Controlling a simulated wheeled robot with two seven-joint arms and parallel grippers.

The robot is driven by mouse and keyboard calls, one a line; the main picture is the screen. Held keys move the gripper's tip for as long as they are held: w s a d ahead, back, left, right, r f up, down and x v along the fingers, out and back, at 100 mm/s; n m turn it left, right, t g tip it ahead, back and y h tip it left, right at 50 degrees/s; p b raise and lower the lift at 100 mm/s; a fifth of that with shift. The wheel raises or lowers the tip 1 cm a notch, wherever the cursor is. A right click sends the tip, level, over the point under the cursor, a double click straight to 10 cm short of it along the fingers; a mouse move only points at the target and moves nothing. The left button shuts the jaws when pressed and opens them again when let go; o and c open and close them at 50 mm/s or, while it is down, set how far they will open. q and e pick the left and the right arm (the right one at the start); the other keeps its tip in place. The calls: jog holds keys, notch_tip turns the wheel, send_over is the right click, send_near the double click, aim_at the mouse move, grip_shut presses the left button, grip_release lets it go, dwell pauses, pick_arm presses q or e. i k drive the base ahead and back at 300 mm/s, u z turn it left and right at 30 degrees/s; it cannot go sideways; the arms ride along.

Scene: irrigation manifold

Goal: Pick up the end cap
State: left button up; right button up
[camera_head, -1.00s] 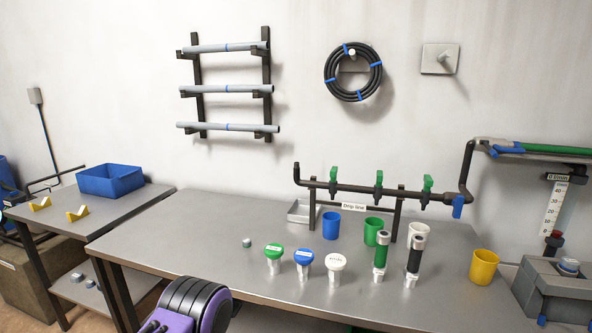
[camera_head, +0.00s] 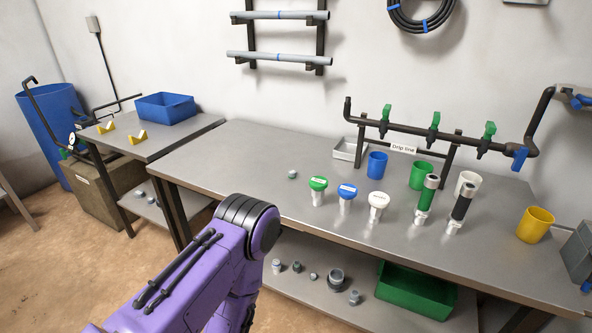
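A small grey-green fitting (camera_head: 292,174), which looks like an end cap, sits alone on the steel bench top (camera_head: 240,150), left of the green, blue and white capped pieces. Several grey fittings lie on the shelf under the bench, among them a wide ringed one (camera_head: 336,279) and a small one (camera_head: 313,276). I cannot tell whether any of these is also an end cap. A purple arm of mine crosses the lower left of the view, in front of the bench edge. Neither gripper is in view.
Green (camera_head: 318,183), blue (camera_head: 347,191) and white (camera_head: 378,199) capped pieces stand near the bench front. Behind are a blue cup (camera_head: 377,165), a grey tray (camera_head: 346,151) and the drip-line pipe (camera_head: 408,133). A green crate (camera_head: 415,291) sits below. The bench's left part is clear.

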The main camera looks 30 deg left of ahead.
aim_at(291, 173)
jog(key=k, duration=1.3)
jog(key=u, duration=0.85)
jog(key=i, duration=1.75)
jog(key=z, duration=0.35)
